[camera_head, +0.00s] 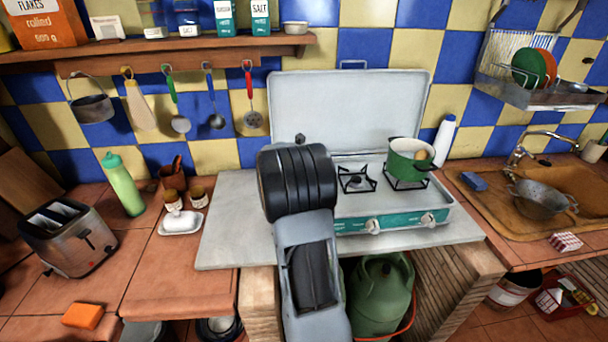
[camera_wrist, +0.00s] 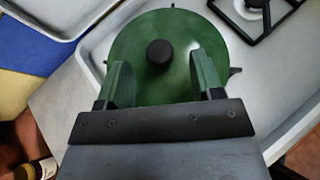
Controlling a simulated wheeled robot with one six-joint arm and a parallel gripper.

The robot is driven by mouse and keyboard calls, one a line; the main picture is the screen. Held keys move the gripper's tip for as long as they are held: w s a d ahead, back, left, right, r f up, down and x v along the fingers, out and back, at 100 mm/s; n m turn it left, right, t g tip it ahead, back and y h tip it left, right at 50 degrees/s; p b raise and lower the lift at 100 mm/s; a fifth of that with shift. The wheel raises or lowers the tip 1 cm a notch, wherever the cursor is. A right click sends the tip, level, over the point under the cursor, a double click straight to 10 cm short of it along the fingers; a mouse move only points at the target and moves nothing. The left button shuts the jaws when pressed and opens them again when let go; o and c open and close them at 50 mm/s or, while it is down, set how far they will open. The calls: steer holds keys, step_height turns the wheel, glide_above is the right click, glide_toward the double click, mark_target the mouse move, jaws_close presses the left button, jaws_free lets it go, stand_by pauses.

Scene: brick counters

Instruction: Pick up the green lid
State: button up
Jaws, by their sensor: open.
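The green lid (camera_wrist: 150,28) is round with a black knob (camera_wrist: 160,52) at its middle. It fills the upper middle of the wrist view, above a pale grey surface. Whether it rests on that surface or on something else cannot be told. My gripper (camera_wrist: 159,66) is open over the lid, with one finger on each side of the knob and a gap to it on both sides. Contact between the fingertips and the lid cannot be told. In the head view my arm hides the lid and the fingers.
A green pot (camera_head: 402,172) stands on the right burner of the stove (camera_head: 390,218). The raised stove cover (camera_head: 350,105) stands behind. A white bottle (camera_head: 444,136) is right of it. A butter dish (camera_head: 181,223) and small jars are left of my arm. The pale counter's left part is clear.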

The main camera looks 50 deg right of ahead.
steer(key=shift+x, duration=1.2)
steer(key=c, duration=1.1)
